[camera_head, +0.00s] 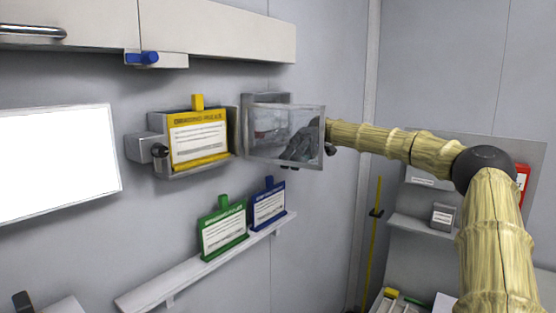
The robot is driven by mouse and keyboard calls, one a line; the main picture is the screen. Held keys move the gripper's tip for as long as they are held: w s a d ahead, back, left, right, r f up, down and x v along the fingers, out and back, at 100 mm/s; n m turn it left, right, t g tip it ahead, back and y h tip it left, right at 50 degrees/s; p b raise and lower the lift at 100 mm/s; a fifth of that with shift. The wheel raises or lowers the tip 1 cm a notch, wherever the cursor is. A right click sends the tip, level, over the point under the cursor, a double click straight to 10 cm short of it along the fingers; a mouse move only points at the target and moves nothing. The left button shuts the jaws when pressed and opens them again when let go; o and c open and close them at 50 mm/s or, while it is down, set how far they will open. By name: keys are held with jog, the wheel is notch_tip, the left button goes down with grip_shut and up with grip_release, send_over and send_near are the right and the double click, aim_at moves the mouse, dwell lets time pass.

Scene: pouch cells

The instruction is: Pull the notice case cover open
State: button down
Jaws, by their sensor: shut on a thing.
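The notice case (236,130) is a grey box on the wall. A yellow card (198,140) with a tab on top stands in it, its face uncovered. The cover (322,115), a clear pane in a grey frame, stands swung out to the right of the case, away from the card. My gripper (292,155) is dark and shows through the clear pane. It is shut on the cover; the exact contact of the fingers is hard to make out.
A shelf (150,296) below holds a green card (223,231) and a blue card (268,206). A cabinet (215,35) hangs above, with a blue-knobbed fitting (142,58) below it. A white panel (55,160) is at left.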

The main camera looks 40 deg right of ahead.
jog(key=shift+f, duration=0.15)
jog(key=c, duration=1.5)
grip_release()
